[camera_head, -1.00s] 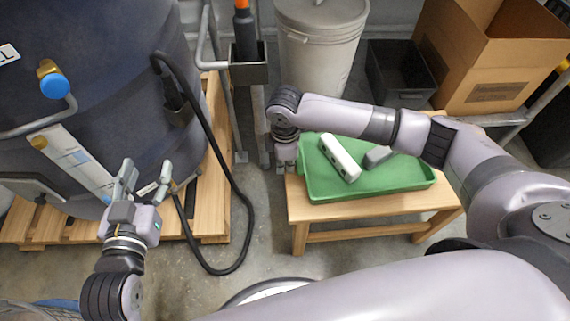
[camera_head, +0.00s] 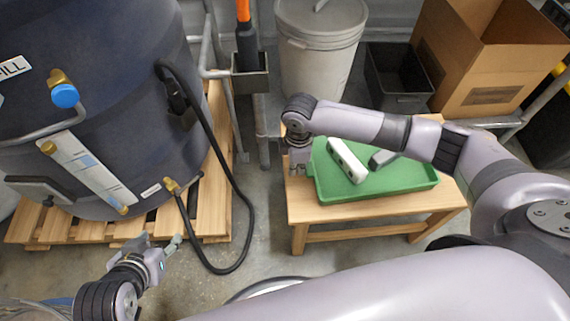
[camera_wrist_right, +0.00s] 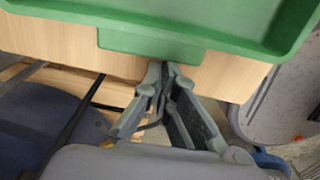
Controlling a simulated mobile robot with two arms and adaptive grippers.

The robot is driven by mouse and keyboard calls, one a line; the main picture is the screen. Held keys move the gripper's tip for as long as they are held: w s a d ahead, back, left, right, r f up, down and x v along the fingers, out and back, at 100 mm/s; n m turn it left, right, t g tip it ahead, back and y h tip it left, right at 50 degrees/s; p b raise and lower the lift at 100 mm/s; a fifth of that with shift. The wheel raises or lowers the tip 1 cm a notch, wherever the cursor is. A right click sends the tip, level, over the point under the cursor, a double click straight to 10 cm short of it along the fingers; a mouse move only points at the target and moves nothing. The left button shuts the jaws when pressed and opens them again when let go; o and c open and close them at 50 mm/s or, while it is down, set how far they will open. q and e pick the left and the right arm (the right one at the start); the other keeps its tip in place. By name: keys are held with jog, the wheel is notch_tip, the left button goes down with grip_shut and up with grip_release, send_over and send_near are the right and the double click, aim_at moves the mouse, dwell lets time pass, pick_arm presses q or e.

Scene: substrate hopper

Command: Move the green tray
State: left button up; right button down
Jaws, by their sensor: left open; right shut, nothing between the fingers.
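The green tray (camera_head: 410,179) lies flat on a small wooden table in the head view. It holds a white block-like item (camera_head: 347,160) and a grey item (camera_head: 382,158). My right gripper (camera_head: 298,170) points down at the tray's left end. In the right wrist view its fingertips (camera_wrist_right: 163,72) are together with nothing between them, close by the tab on the tray's rim (camera_wrist_right: 150,45); I cannot tell whether they touch it. My left gripper (camera_head: 160,245) is open and empty, low over the floor at the left, far from the tray.
The wooden table (camera_head: 340,212) has a bare strip along its front and left. A dark tank (camera_head: 100,110) stands on a pallet (camera_head: 225,150), with a black hose (camera_head: 245,205) looping onto the floor. A lidded bin (camera_head: 318,55), black crate (camera_head: 398,80) and cardboard box (camera_head: 490,60) stand behind.

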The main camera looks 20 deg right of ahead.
aim_at(309, 166)
jog(key=d+p, duration=0.3)
jog(key=shift+s+d+r, duration=0.2)
jog(key=shift+s+r, duration=0.1)
jog(key=shift+s, duration=0.1)
pick_arm(q)
jog(key=s+a+f+g+y, duration=0.1)
jog(key=s+a+f+g, duration=0.1)
jog(key=s+g, duration=0.35)
pick_arm(e)
jog(key=shift+s+d+p, duration=0.15)
jog(key=shift+d+p, duration=0.3)
jog(key=shift+d, duration=0.25)
jog(key=d+p, duration=0.1)
jog(key=d, duration=0.1)
jog(key=d+p, duration=0.1)
jog(key=d, duration=0.1)
jog(key=s+d+p, duration=0.1)
jog(key=d, duration=0.1)
jog(key=shift+s+d+f, duration=0.1)
jog(key=shift+d+f, duration=0.05)
jog(key=shift+f, duration=0.15)
pick_arm(q)
notch_tip(309, 166, down, 14)
jog(key=s, duration=0.1)
jog(key=shift+s, duration=0.2)
jog(key=shift+r, duration=0.15)
